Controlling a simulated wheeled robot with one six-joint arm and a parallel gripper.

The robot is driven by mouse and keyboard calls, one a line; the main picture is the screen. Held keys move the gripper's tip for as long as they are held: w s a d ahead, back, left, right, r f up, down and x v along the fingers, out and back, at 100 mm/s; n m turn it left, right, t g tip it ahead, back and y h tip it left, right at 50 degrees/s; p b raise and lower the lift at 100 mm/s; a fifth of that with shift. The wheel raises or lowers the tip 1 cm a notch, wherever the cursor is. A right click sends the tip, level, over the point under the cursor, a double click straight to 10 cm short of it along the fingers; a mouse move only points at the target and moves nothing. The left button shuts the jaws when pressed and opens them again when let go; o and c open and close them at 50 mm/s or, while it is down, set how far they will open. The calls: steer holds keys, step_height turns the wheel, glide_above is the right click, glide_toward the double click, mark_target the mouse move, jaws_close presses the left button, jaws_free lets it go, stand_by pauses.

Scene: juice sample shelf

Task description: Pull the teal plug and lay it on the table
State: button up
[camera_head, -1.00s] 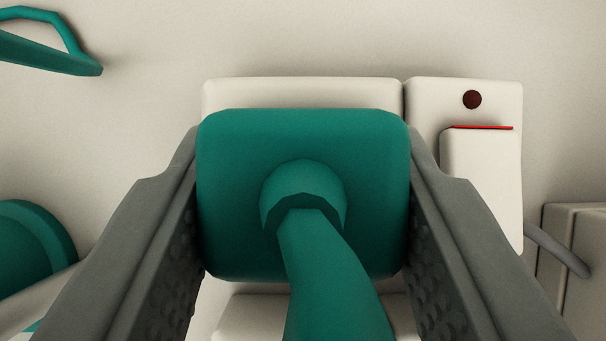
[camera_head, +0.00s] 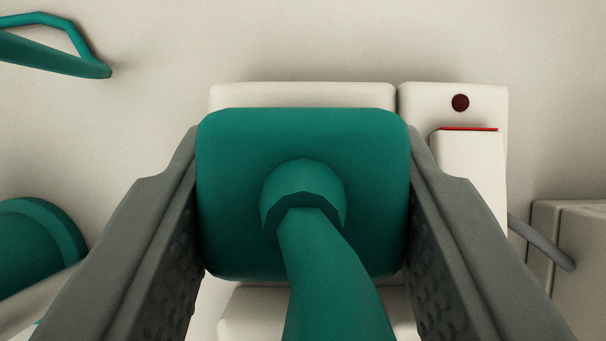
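The teal plug (camera_head: 240,200) is a rounded block with a thick teal cord (camera_head: 325,270) running from its back toward the bottom of the picture. My gripper (camera_head: 303,145) is shut on the plug, with one grey finger against its left side and one against its right. Behind the plug is a white socket block (camera_head: 300,95), of which only the top edge and a lower part show. The plug hides the socket face. The plug's prongs are hidden, so I cannot tell whether they are still inside.
Right of the socket block is a white switch unit with a dark round lamp (camera_head: 460,102) and a red line above its rocker (camera_head: 472,165). Teal objects (camera_head: 35,255) (camera_head: 50,50) are at left.

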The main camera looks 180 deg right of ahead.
steer(key=shift+r, duration=0.45)
steer(key=shift+r, duration=1.15)
steer(key=shift+r, duration=0.15)
